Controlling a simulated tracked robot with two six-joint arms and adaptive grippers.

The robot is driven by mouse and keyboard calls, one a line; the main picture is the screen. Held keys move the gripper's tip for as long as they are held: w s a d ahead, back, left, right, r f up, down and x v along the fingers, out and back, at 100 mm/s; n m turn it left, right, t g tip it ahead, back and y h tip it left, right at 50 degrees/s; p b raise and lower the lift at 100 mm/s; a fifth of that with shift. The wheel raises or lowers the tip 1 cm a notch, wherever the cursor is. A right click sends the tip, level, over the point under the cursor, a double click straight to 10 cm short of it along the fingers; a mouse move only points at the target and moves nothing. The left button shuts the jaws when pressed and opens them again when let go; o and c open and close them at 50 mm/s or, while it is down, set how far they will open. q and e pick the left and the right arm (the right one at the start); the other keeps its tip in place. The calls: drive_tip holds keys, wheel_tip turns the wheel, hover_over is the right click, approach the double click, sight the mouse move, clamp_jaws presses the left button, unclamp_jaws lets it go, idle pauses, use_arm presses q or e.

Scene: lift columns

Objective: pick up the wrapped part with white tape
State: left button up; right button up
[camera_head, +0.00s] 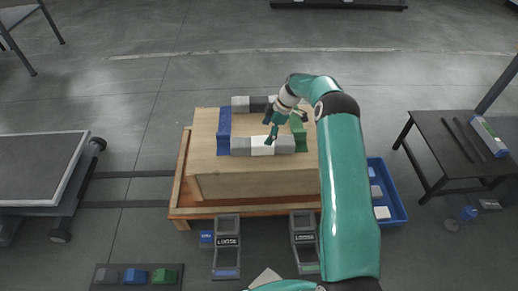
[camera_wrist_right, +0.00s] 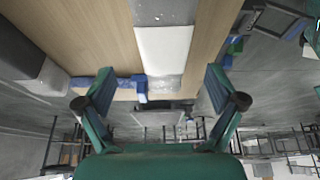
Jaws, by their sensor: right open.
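The wrapped part with white tape (camera_head: 262,146) lies along the front of a block arrangement on the wooden table. It has grey ends and a white band in the middle. In the right wrist view its white band (camera_wrist_right: 163,50) runs lengthwise between my fingers. My right gripper (camera_head: 270,138) is above this part, with its fingers over the band area. In the right wrist view the right gripper (camera_wrist_right: 160,78) has its fingers spread, one on each side of the part, not visibly touching it. My left gripper is not in view.
A grey part with dark tape (camera_head: 259,103) lies behind, a blue part (camera_head: 224,131) at left, a green part (camera_head: 300,134) at right. The wooden table (camera_head: 205,187) has bare top in front. A blue bin (camera_head: 398,207) stands at right. Two grey label holders (camera_head: 227,240) (camera_head: 304,232) stand in front.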

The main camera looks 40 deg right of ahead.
sight(262, 140)
drive_tip(key=b+x, duration=0.1)
drive_tip(key=x, duration=0.4)
drive_tip(key=shift+s+a+f+b, duration=0.1)
drive_tip(key=shift+s+a+b, duration=0.1)
drive_tip(key=shift+b, duration=0.1)
drive_tip(key=shift+c, duration=0.4)
drive_tip(key=shift+w, duration=0.1)
drive_tip(key=c, duration=1.7)
